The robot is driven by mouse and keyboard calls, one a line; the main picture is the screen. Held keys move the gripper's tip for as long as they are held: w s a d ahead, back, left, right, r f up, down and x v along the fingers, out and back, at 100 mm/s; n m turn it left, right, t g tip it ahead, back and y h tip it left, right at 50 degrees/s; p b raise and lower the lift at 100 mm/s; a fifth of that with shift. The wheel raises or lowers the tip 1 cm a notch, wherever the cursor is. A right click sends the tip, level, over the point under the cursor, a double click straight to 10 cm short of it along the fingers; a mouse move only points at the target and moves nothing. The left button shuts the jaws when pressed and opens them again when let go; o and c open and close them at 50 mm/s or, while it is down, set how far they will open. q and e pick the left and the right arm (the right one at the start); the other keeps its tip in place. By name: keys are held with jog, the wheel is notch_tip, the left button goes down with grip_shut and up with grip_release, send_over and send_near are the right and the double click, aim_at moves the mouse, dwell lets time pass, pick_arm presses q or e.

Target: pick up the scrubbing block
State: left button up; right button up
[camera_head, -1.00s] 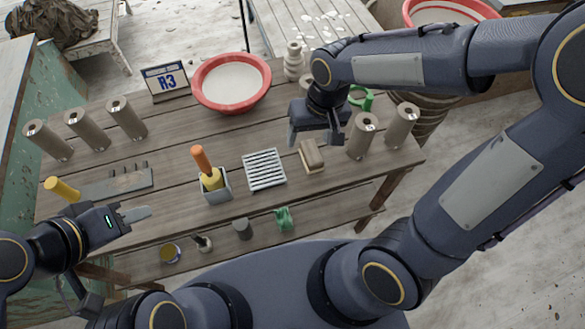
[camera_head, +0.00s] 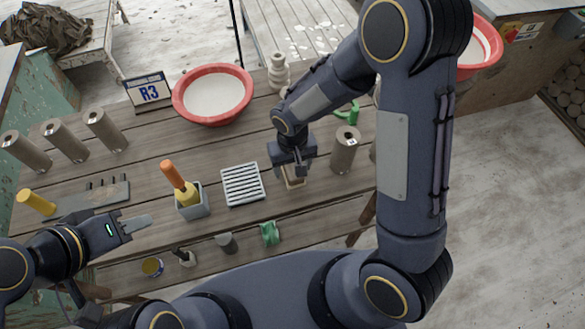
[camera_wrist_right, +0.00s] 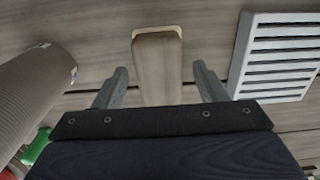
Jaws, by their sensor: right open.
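The scrubbing block (camera_head: 294,178) lies on the wooden table, mostly hidden under my right gripper in the head view. In the right wrist view the block (camera_wrist_right: 157,62) is a brown wooden bar with a pale edge at its far end. My right gripper (camera_head: 292,168) is above it. In the wrist view the right gripper (camera_wrist_right: 158,85) is open, with one finger on each side of the block and gaps between. My left gripper (camera_head: 136,225) is at the table's left front, away from the block; its jaw opening is unclear.
A slatted grey rack (camera_head: 242,185) lies just left of the block. A grey cylinder (camera_head: 345,150) stands to its right. A grey holder (camera_head: 193,208) with an orange-handled brush is further left. A red basin (camera_head: 212,95) stands behind.

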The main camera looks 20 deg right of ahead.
jog(key=c, duration=1)
jog(key=shift+r, duration=0.25)
notch_tip(320, 180, up, 2)
jog(key=shift+r, duration=0.1)
jog(key=s+a+r, duration=0.3)
jog(key=s+a+r+b, duration=0.1)
jog(key=s+a+r, duration=0.2)
jog(key=a, duration=0.1)
jog(key=s+a+r, duration=0.3)
jog(key=r, duration=0.1)
jog(key=shift+a+r, duration=0.1)
jog(key=shift+a, duration=0.3)
